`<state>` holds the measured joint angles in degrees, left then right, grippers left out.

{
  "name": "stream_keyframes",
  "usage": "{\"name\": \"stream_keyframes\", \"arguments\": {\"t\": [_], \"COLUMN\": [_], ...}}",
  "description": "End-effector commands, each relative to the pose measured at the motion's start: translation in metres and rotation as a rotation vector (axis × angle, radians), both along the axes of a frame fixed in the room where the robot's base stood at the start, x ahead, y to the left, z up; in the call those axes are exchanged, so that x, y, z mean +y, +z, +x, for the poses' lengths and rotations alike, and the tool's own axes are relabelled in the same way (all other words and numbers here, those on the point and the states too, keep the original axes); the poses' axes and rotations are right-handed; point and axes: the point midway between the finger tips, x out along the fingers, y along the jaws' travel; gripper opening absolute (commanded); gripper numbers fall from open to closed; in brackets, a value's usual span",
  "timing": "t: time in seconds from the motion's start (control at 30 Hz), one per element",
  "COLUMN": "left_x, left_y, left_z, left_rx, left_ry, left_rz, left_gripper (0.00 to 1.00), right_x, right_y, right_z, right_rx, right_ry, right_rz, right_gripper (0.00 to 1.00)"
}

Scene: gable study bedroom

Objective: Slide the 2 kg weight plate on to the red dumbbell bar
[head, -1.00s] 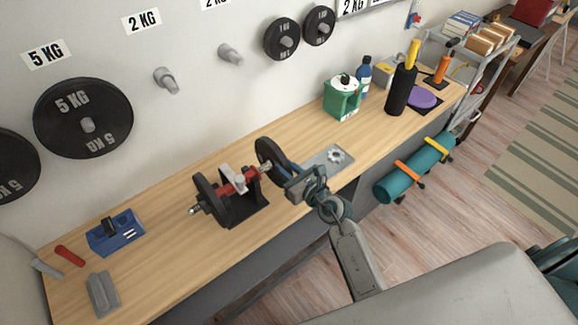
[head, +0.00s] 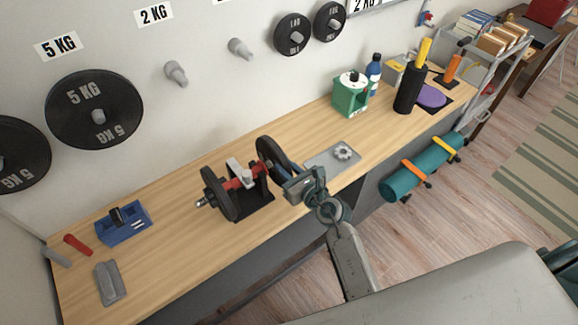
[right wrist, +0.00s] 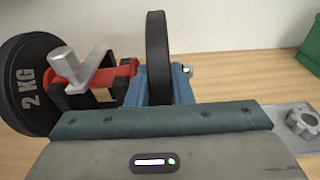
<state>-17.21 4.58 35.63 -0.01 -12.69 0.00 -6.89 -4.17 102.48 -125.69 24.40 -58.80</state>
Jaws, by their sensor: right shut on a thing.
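The red dumbbell bar (head: 230,185) lies level in a black stand (head: 256,207) on the workbench. A black 2 kg plate (head: 216,196) sits on its left end. My right gripper (head: 290,178) is shut on a second black plate (head: 266,152), upright at the bar's right end. In the right wrist view this plate (right wrist: 157,50) is edge-on between the blue jaws, just right of the red part of the bar (right wrist: 122,75). A silver tip (right wrist: 187,70) shows on its right side, so the plate appears around the bar. Its hole is hidden. My left gripper is not in view.
A grey tray (head: 318,162) with a star-shaped collar (head: 343,152) lies right of the gripper. A green box (head: 350,98) stands farther right. A blue caddy (head: 122,225) is at the left. The bench between caddy and stand is clear.

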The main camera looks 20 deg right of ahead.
Motion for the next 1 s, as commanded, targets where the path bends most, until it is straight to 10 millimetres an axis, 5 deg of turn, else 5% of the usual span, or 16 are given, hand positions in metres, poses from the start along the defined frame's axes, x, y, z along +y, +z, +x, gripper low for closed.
{"name": "stream_keyframes", "arguments": {"t": [0.9,0.93,1.0], "left_x": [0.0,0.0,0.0], "left_y": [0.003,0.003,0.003], "left_z": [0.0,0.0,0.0], "left_rx": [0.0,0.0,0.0], "left_ry": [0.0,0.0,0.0], "left_rz": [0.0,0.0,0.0], "left_gripper": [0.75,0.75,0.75], "right_x": [0.021,0.02,0.02], "right_y": [0.001,0.001,0.001], "right_z": [-0.007,-0.007,-0.007], "right_rx": [-0.003,-0.003,-0.002], "right_ry": [-0.001,-0.001,-0.001], "right_rz": [0.001,0.0,0.0], "right_gripper": [0.0,0.26,0.4]}}
